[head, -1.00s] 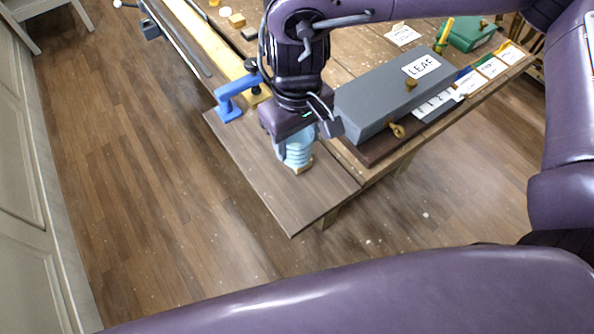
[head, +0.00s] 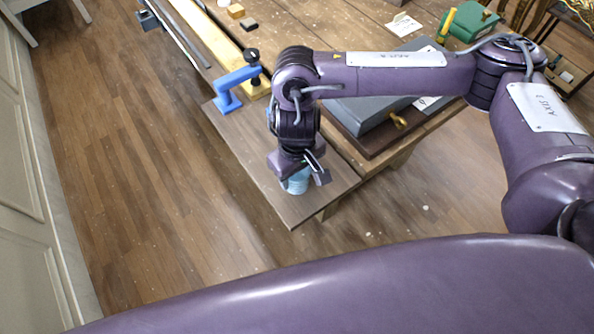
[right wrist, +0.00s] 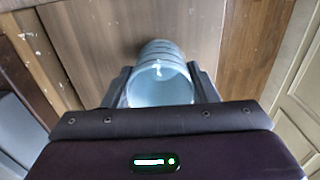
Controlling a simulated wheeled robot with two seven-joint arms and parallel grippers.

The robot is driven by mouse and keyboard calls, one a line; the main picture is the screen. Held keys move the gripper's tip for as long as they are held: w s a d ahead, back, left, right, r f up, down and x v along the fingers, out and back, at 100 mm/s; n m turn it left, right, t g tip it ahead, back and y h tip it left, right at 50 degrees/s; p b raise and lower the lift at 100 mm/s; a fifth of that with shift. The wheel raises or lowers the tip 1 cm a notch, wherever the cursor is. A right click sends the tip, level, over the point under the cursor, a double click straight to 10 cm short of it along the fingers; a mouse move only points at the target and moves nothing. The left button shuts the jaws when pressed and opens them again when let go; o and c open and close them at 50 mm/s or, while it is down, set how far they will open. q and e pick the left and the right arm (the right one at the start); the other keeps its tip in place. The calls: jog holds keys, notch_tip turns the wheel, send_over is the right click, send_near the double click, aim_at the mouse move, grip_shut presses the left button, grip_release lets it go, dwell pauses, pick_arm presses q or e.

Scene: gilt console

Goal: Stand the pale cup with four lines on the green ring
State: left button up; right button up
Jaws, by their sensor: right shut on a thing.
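The pale blue cup (head: 296,184) has ridged lines around its side and is near the front corner of the brown table leaf (head: 247,150). My right gripper (head: 299,174) is shut on it from above. In the right wrist view the cup (right wrist: 160,80) sits between the two fingers of the gripper (right wrist: 161,92), its open mouth towards the camera. I cannot tell whether its base touches the leaf. No green ring shows in either view. My left gripper is not in view.
A blue clamp-like handle (head: 232,88) stands at the leaf's back left. A grey box (head: 368,113) with a brass key lies to the right, partly behind my right arm. The leaf's left and front edges drop to the wooden floor (head: 150,200).

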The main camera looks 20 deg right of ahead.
jog(key=o, duration=1)
jog(key=shift+f, duration=0.1)
